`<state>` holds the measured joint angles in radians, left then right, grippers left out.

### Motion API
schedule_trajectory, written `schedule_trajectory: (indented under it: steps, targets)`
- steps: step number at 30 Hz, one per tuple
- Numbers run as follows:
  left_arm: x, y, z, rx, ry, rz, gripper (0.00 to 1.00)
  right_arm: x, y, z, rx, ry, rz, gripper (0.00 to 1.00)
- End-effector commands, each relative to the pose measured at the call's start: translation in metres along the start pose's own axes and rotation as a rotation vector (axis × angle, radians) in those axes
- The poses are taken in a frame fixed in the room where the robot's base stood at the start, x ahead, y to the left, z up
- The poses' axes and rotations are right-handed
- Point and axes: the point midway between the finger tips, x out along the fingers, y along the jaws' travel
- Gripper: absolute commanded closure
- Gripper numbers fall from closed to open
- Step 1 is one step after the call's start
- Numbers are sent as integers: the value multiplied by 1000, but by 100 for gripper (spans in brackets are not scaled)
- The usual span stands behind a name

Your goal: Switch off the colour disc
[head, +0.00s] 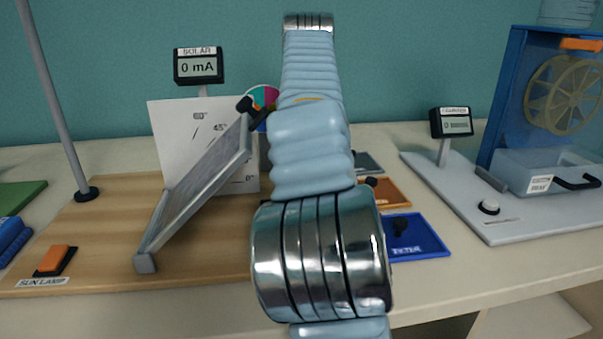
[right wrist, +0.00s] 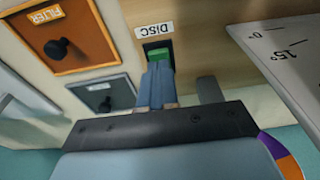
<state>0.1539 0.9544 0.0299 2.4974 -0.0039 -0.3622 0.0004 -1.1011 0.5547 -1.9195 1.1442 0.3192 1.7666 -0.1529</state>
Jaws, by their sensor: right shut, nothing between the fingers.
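The colour disc (head: 262,96), with coloured sectors, stands behind the tilted solar panel in the head view, partly hidden by my arm. A slice of its rim (right wrist: 285,158) shows at the lower right of the right wrist view. A green switch (right wrist: 159,53) in a black housing lies beside an upside-down DISC label (right wrist: 154,30). My right gripper (right wrist: 158,68) is shut and empty, its blue fingertips right at the switch and overlapping its edge; I cannot tell whether they touch. My arm hides the switch and this gripper in the head view. My left gripper is out of view.
The tilted panel (head: 198,185) and white angle board (head: 166,125) stand left of my arm. Orange (right wrist: 62,38) and grey (right wrist: 104,93) filter plates lie near the switch. A sun lamp switch (head: 54,259) is front left. A counter rig (head: 480,195) stands right.

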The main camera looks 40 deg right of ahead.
Motion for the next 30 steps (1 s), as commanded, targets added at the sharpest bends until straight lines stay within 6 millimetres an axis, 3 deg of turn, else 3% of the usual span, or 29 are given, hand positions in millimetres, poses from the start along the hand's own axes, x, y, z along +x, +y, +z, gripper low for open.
schedule_trajectory:
  steps: [30]
  targets:
    - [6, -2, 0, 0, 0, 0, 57, 7, 0, 1, 0, 0, 0, 100]
